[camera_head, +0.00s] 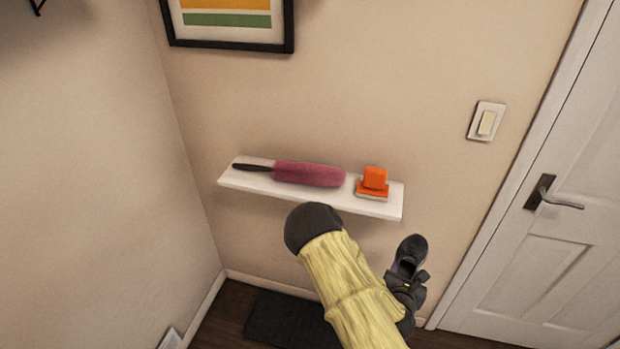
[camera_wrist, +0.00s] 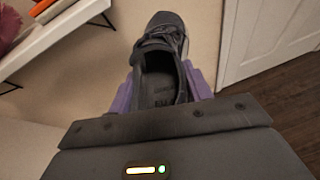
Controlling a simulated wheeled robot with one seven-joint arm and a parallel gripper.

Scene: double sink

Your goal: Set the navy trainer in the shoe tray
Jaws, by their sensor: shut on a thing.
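In the head view my gripper (camera_head: 410,283) is partly hidden behind my yellow-sleeved arm. A dark, flat rectangular thing (camera_head: 272,315) lies on the floor by the wall, partly hidden by my arm; it may be the shoe tray, but I cannot tell.
A white wall shelf (camera_head: 225,178) holds a pink duster (camera_head: 310,174) and an orange brush-like object (camera_head: 374,180). A white door (camera_head: 545,235) with a dark handle (camera_head: 552,195) stands at right. Some wooden floor (camera_head: 225,310) is bare. A pale object (camera_head: 170,340) shows at bottom left.

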